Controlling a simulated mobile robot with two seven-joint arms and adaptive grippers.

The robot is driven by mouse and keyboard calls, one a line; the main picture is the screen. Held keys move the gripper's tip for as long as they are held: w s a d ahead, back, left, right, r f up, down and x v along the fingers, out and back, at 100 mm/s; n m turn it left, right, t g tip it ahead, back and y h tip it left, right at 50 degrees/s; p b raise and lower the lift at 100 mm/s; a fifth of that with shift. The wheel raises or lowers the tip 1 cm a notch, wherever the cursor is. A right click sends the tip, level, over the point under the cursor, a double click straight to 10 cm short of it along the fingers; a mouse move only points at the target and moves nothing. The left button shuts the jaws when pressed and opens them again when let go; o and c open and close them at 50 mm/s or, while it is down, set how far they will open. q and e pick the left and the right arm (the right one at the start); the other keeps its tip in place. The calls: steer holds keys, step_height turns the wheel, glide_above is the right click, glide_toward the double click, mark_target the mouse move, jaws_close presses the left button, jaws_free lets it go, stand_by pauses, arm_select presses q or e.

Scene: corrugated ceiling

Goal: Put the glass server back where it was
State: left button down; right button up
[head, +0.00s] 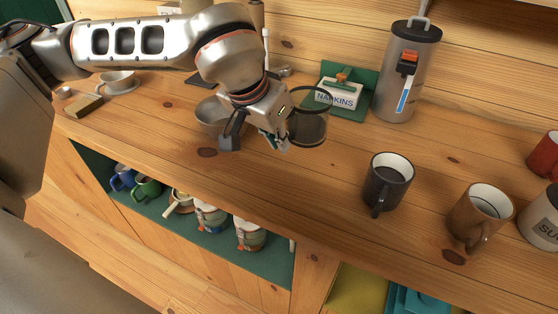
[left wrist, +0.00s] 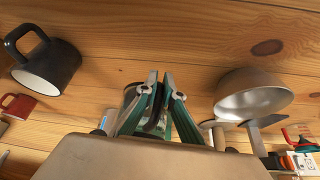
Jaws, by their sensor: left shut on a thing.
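The glass server (head: 308,129) is a clear vessel with a dark round rim, upright or nearly so, over the middle of the wooden counter in the head view. My left gripper (head: 268,138) is at its left side and shut on it, seemingly at the handle. In the left wrist view the closed fingers (left wrist: 161,80) meet in front of the server (left wrist: 131,97), which they partly hide. I cannot tell whether its base touches the counter. My right gripper is not in view.
A metal bowl (head: 209,116) stands close left of the gripper. A napkin holder (head: 338,95) and grey dispenser (head: 405,80) stand behind. A black mug (head: 388,183) and brown mug (head: 480,217) are to the right. Clear counter lies between server and black mug.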

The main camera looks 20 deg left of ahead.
mark_target(283, 168)
arm_select(q)
steer(key=shift+f, duration=0.85)
steer(key=shift+f+b, duration=0.35)
steer(key=shift+f, duration=1.6)
steer(key=c, duration=2.2)
jaws_free()
steer(key=shift+f, duration=0.2)
steer(key=shift+r, duration=0.1)
